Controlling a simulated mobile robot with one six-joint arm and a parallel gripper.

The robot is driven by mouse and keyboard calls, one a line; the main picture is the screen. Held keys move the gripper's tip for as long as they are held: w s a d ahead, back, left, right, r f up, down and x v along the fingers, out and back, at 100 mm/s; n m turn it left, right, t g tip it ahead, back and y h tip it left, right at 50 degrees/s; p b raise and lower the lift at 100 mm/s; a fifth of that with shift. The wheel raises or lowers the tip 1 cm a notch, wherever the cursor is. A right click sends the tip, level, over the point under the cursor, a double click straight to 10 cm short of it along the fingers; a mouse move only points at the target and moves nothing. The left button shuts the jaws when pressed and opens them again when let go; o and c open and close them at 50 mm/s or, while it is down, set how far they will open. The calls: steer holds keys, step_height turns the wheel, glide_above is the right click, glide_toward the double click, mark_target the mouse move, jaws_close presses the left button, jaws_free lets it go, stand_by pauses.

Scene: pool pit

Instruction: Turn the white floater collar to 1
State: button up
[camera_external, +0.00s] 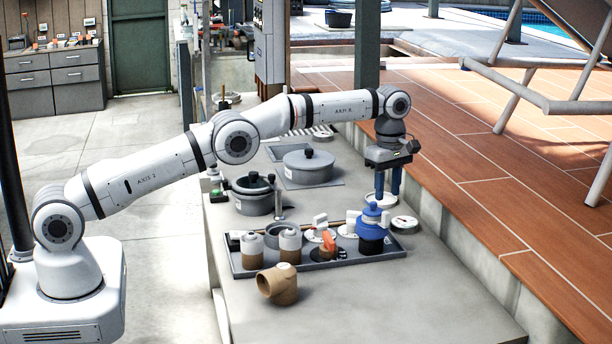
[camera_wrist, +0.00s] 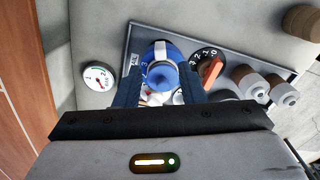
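My gripper (camera_external: 387,196) points down over the back right of the grey tray (camera_external: 338,262). Its two blue fingers are apart with nothing between them in the outside view. In the wrist view the fingers (camera_wrist: 158,92) appear either side of a blue-topped floater (camera_wrist: 162,70); a numeral shows on its blue ring. In the outside view this floater (camera_external: 372,226) stands upright on a black base, in front of and below the fingers. White valve-like handles (camera_external: 320,221) stand beside it on the tray. I cannot tell which part is the white floater collar; no white numbered collar shows clearly.
An orange knob sits on a black numbered dial (camera_wrist: 207,66). Two brown, grey-topped cylinders (camera_external: 290,244) stand on the tray's left. A round gauge (camera_external: 404,223) lies right of the tray. A brown pipe elbow (camera_external: 277,284) lies in front. Lidded pots (camera_external: 308,166) stand behind.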

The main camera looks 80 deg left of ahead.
mark_target(386, 212)
step_height(386, 212, down, 7)
stand_by(0.3)
steer(key=shift+c, duration=0.3)
jaws_close()
